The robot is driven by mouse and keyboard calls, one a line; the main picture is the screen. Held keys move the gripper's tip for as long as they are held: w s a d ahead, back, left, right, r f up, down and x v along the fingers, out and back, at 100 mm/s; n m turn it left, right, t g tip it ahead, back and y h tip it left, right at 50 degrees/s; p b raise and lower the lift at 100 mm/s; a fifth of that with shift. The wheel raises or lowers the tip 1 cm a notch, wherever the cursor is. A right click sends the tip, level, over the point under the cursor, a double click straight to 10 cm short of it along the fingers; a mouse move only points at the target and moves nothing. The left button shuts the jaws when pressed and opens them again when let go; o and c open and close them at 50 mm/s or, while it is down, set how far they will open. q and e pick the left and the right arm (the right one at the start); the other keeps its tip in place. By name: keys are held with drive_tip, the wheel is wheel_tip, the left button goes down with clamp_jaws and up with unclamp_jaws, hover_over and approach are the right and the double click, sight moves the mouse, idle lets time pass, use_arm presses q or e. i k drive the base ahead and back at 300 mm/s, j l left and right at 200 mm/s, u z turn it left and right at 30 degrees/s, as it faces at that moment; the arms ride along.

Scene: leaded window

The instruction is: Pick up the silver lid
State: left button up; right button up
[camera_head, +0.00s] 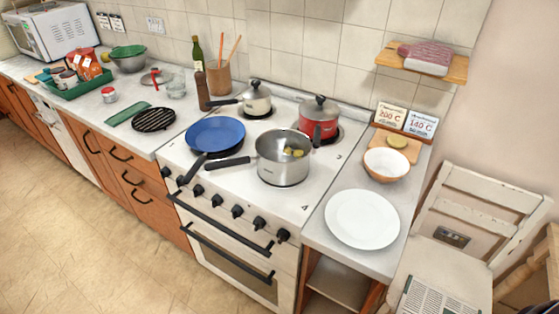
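A red pot (318,130) stands on the back right of the stove, and a silver-grey lid (319,105) with a dark knob sits on it. A cream pot (257,104) with a black handle stands on the back left of the stove, and a pale silver lid (256,90) with a dark knob covers it. I cannot tell which of the two the task means. Neither of my grippers is in view.
An open steel saucepan (284,171) with yellow pieces inside and a blue frying pan (216,134) stand on the front of the stove (238,187). A white plate (362,218) and a bowl (387,166) lie to the right. A bottle (198,62) stands behind.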

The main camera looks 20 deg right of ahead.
sight(146, 79)
drive_tip(key=i+j, duration=0.2)
drive_tip(key=j, duration=0.25)
drive_tip(key=i+j+z, duration=0.15)
drive_tip(key=j, duration=0.3)
drive_tip(key=i+j, duration=0.3)
drive_tip(key=j, duration=0.15)
drive_tip(key=i+j+z, duration=0.1)
drive_tip(key=j, duration=0.4)
drive_tip(key=i+j+z, duration=0.1)
drive_tip(key=i+j, duration=0.15)
drive_tip(key=j, duration=0.2)
drive_tip(key=i+j, duration=0.15)
drive_tip(key=j, duration=0.35)
drive_tip(key=i+j+z, duration=0.1)
drive_tip(key=j, duration=0.4)
drive_tip(key=i+j+z, duration=0.1)
drive_tip(key=i+j, duration=0.15)
drive_tip(key=j, duration=0.3)
